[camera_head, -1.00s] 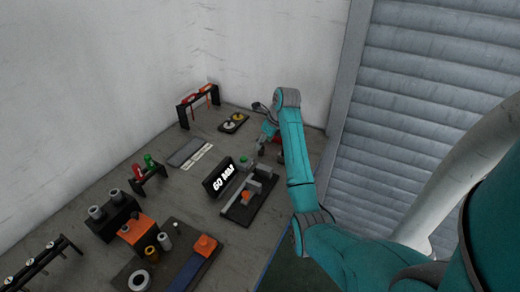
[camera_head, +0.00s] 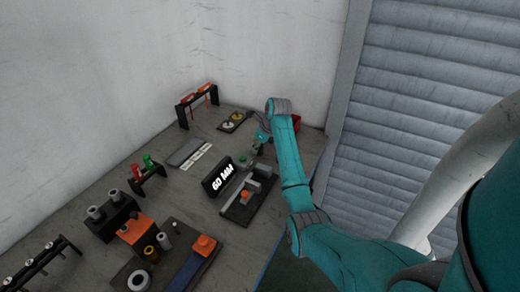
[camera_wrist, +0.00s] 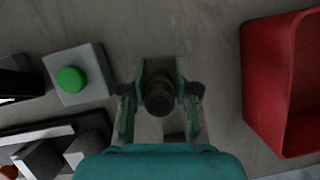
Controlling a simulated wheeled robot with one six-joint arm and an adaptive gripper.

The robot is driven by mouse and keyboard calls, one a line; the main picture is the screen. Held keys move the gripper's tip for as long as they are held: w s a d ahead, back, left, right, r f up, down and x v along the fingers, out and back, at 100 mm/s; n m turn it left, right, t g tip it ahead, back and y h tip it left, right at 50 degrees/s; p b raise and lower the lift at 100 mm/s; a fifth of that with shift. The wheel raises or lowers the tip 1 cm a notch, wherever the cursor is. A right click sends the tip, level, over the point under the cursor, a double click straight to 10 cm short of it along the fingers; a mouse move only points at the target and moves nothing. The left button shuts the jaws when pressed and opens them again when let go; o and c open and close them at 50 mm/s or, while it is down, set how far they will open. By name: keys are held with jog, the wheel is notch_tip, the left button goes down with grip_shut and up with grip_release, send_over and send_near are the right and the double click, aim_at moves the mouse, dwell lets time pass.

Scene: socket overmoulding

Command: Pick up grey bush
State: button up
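In the head view, two grey bush-like cylinders (camera_head: 96,213) stand on a black block at the left. Another small grey cylinder (camera_head: 165,241) stands at the front among other parts. My gripper (camera_head: 257,148) is at the right of the bench, far from these, between the green button and the red bin. In the wrist view, my gripper's two teal fingers (camera_wrist: 160,80) point at the bench. A dark grey round piece (camera_wrist: 159,97) shows between them, close to both. I cannot tell whether it is gripped, nor whether it is a grey bush.
A red bin (camera_wrist: 268,75) is right of my gripper, and a grey box with a green button (camera_wrist: 72,80) is left. Racks and an orange block (camera_head: 136,230) are at the left.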

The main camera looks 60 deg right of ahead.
grip_shut()
jog(key=shift+r, duration=0.1)
notch_tip(320, 180, up, 9)
jog(key=shift+r, duration=0.45)
jog(key=shift+a, duration=0.1)
